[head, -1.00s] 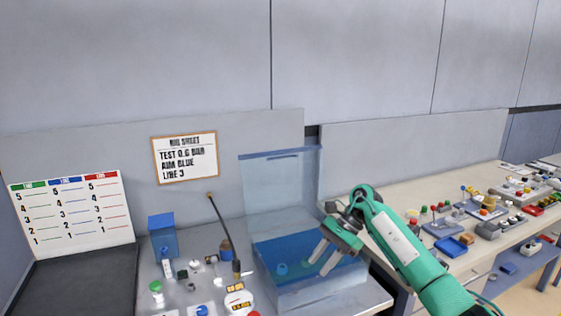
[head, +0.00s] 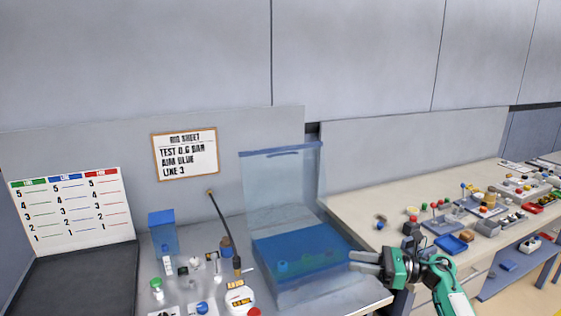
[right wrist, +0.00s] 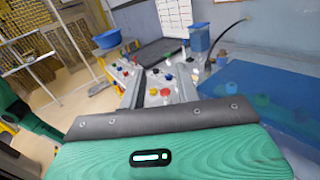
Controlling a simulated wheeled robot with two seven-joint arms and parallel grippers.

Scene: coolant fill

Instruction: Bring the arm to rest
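My right gripper (head: 356,262) is at the lower right of the head view, beside the right side of the clear tank (head: 283,190) and near the front edge of the bench. In the right wrist view its two fingers (right wrist: 158,90) stand apart with nothing held between them. The tank has a raised clear lid and blue contents; a small round object (head: 283,267) shows in it. In the right wrist view the blue tank (right wrist: 275,100) lies to the right of the fingers. My left gripper is not in view.
A blue container (head: 163,240), a dark hose (head: 222,225) and several small parts stand left of the tank. A board (head: 74,208) and a dark mat (head: 80,285) are at far left. The right-hand bench (head: 365,205) holds trays and coloured parts.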

